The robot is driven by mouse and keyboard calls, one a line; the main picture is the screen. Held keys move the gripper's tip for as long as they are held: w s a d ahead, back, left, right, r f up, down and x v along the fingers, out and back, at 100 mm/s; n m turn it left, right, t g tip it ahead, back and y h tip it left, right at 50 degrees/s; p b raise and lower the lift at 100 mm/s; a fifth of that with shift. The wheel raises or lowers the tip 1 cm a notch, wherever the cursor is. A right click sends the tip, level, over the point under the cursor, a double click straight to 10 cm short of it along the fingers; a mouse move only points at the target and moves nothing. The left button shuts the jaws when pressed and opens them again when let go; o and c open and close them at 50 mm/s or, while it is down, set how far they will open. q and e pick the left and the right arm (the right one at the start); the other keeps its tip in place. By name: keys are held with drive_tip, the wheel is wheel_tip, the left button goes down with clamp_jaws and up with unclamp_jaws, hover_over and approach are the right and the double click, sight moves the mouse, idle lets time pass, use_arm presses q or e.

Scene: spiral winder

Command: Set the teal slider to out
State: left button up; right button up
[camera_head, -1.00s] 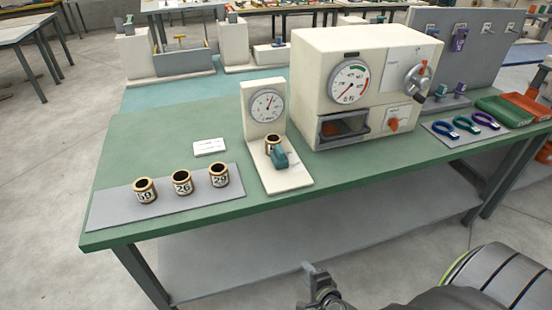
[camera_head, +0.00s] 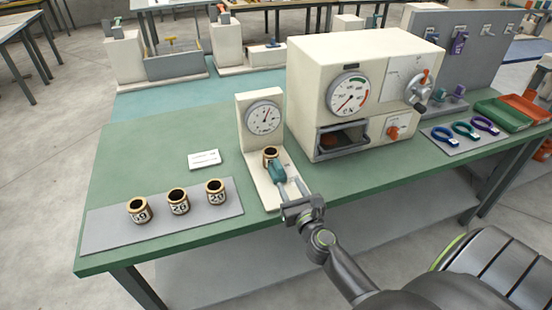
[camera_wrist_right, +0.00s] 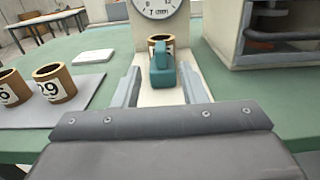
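The teal slider (camera_head: 278,172) sits on the base of the cream dial stand (camera_head: 263,191), just in front of a small tan cup (camera_head: 270,155). In the right wrist view the slider (camera_wrist_right: 163,73) stands between the lines of my two fingers, with a gap on each side. My right gripper (camera_head: 283,184) is open at the near end of the stand, its fingertips close to the slider. I cannot tell whether they touch it. The stand's round gauge (camera_head: 264,118) faces me. My left gripper is out of view.
Several numbered cups stand on a grey mat (camera_head: 111,232) at left, near a white card (camera_head: 204,159). A large cream machine (camera_head: 305,80) with dial and knobs stands close at right. Coloured rings (camera_head: 464,130) and trays lie further right.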

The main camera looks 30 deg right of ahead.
sight(275, 158)
drive_tip(key=b+x, duration=0.1)
drive_tip(key=x, duration=1.1)
drive_tip(key=shift+w+d+f, duration=0.1)
drive_tip(key=shift+w+d, duration=0.05)
drive_tip(key=shift+w, duration=0.15)
clamp_jaws()
